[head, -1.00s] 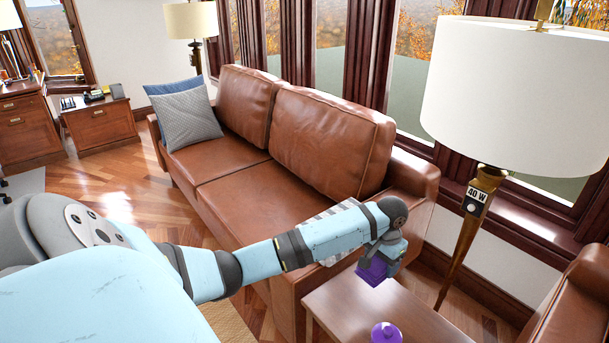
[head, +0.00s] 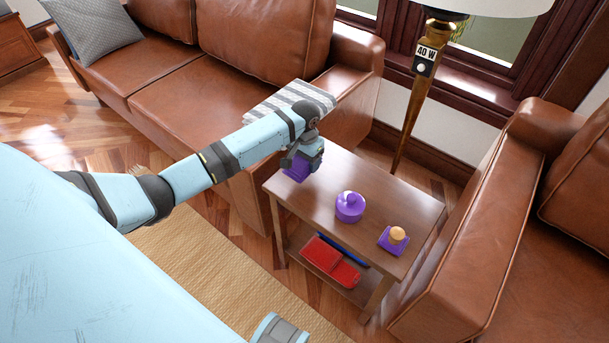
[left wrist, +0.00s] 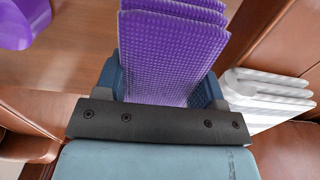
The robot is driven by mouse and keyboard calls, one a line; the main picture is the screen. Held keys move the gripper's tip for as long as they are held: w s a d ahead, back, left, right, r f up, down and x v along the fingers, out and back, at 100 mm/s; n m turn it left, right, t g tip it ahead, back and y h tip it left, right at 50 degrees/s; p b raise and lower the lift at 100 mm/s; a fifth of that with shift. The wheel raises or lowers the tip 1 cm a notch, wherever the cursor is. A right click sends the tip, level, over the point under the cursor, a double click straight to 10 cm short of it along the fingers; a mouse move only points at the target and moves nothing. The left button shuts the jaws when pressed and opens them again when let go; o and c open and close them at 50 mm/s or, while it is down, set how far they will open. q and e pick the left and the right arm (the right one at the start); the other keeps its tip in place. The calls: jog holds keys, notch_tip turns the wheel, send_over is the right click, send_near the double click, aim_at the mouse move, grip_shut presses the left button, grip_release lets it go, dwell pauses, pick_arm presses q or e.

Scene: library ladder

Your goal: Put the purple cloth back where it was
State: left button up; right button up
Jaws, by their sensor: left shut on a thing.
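My left gripper (head: 304,158) is shut on the folded purple cloth (head: 296,172) at the left end of the small wooden side table (head: 335,180). In the left wrist view the cloth (left wrist: 175,50) shows as several textured purple layers between the two blue fingers (left wrist: 165,88). Only a small part of the cloth shows below the gripper in the head view. I cannot tell whether it touches the tabletop. My right gripper is not in view.
A purple lidded pot (head: 349,208) and a purple square with an orange knob (head: 395,238) stand on the table. A red item (head: 330,262) lies on its lower shelf. A striped cloth (head: 290,97) lies on the brown sofa (head: 215,92). A lamp (head: 408,110) stands behind.

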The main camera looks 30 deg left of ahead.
pick_arm(q)
notch_tip(320, 180, down, 2)
jog(key=shift+f, duration=0.15)
notch_tip(320, 180, down, 4)
jog(key=shift+r+b, duration=0.15)
jog(key=shift+b, duration=0.6)
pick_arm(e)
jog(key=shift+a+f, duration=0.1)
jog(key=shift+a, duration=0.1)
pick_arm(q)
jog(key=o, duration=0.9)
jog(key=shift+c, duration=0.2)
